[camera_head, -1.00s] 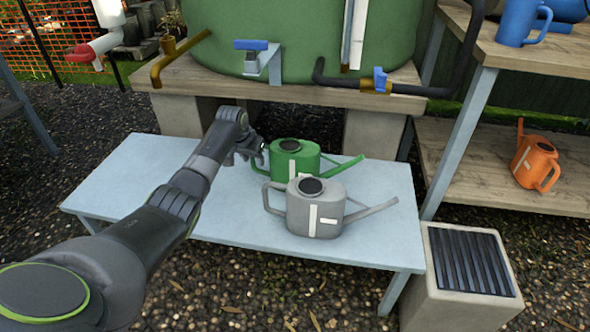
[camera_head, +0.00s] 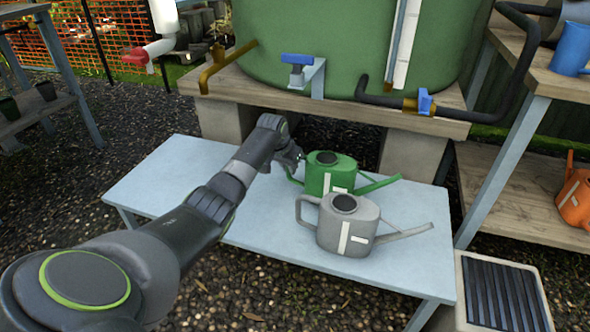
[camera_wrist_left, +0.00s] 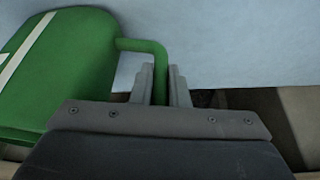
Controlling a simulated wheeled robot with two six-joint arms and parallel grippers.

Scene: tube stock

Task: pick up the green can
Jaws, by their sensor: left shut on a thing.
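The green can (camera_head: 328,176) is a watering can with a dark top opening and a pale stripe mark. It stands on the light blue table (camera_head: 180,181), behind a grey watering can (camera_head: 346,223). My left gripper (camera_head: 297,165) is at the left side of the green can, where its handle is. In the left wrist view the green can (camera_wrist_left: 75,75) fills the left side, and its handle runs down between the two fingers of my left gripper (camera_wrist_left: 160,85), which are shut on it. My right gripper is not in view.
The grey can stands close in front of the green one, its spout pointing right. A green tank (camera_head: 345,40) with taps stands behind on a wooden stand. An orange can (camera_head: 574,200) sits on a right shelf. The table's left part is clear.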

